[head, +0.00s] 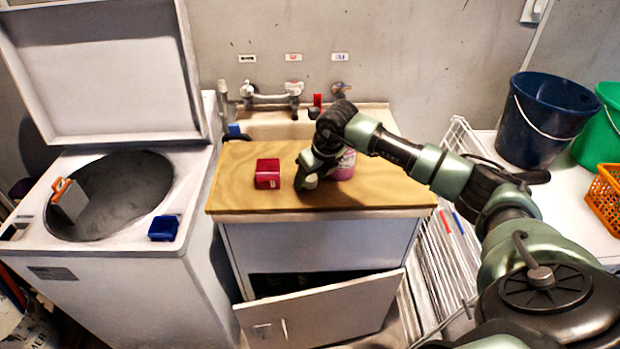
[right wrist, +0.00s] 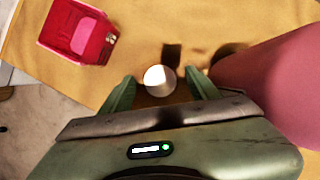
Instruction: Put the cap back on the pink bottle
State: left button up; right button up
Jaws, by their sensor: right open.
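The pink bottle (head: 345,165) stands on the wooden counter, partly hidden behind my right arm in the head view. In the right wrist view its pink side (right wrist: 285,80) fills the right edge; its top is out of that picture. A small round white cap (right wrist: 160,80) is on the counter, left of the bottle. My left gripper is not in view.
A red box (head: 268,173) sits on the wooden counter (head: 235,187) left of the gripper. The sink and taps (head: 294,89) are behind. An open washer (head: 110,195) stands at left, with a blue container (head: 163,228) on its rim. A cabinet door (head: 320,312) hangs open below.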

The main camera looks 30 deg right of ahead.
aim_at(311, 178)
grip_shut()
jog(key=shift+r, duration=0.1)
notch_tip(311, 178, up, 20)
jog(key=b, duration=0.3)
dwell(0.5)
